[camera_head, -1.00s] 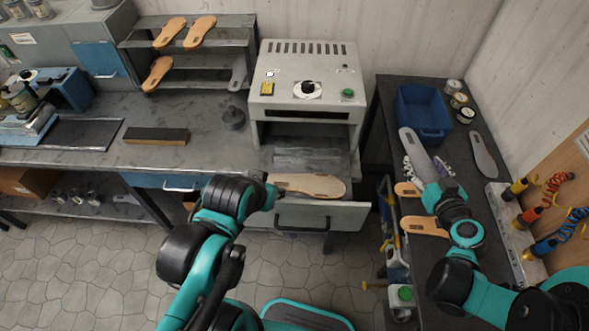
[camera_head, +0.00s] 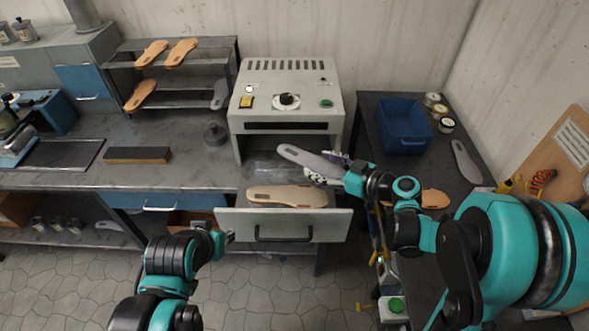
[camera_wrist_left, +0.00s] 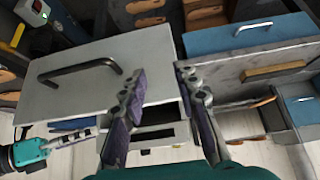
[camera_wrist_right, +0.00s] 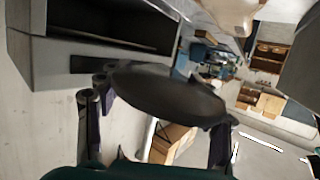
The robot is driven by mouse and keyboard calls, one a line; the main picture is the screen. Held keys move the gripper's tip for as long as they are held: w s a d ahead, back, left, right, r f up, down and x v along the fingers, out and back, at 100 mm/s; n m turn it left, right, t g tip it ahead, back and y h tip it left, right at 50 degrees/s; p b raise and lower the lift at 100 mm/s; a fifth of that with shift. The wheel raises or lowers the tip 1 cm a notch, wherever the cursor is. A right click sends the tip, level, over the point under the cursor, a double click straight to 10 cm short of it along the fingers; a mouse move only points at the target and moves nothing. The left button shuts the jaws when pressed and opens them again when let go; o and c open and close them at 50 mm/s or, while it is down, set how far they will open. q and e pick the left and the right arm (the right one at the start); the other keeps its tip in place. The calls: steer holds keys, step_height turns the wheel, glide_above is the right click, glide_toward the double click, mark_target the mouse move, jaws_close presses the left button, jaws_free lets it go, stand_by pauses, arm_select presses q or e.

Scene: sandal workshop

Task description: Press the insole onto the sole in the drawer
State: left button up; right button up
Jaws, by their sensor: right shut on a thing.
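A tan sole (camera_head: 287,196) lies flat in the open drawer (camera_head: 330,225) of the grey press. A long grey insole (camera_head: 304,158) is held by my right gripper (camera_head: 345,178), above and behind the tan sole and apart from it. In the right wrist view the insole (camera_wrist_right: 168,92) shows dark, lying across between the fingers. My left gripper (camera_head: 228,237) is in front of the drawer's left end, low and empty. In the left wrist view its fingers (camera_wrist_left: 162,85) stand apart, with the drawer front and black handle (camera_wrist_left: 80,72) beyond.
The press (camera_head: 288,95) stands behind the drawer. The right bench holds a blue bin (camera_head: 405,127), several small tins, another grey piece (camera_head: 466,160) and tan pieces (camera_head: 434,198). A rack (camera_head: 172,75) with tan pieces and a dark block (camera_head: 137,155) are on the left bench.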

steer(key=s+a+r+n+g+y+p, duration=0.1)
steer(key=s+a+r+n+g+y, duration=0.15)
steer(key=a+r+n+g, duration=0.3)
steer(key=n+g+b, duration=0.1)
steer(key=g+b, duration=0.1)
steer(key=b, duration=0.1)
glide_above(296, 195)
step_height(296, 195, down, 5)
steer(key=shift+a+f+y+b, duration=0.1)
steer(key=shift+f+y+b, duration=0.35)
steer(key=shift+f, duration=0.4)
steer(key=shift+f+b, duration=2.3)
steer(key=shift+f, duration=1.2)
steer(key=o, duration=1.2)
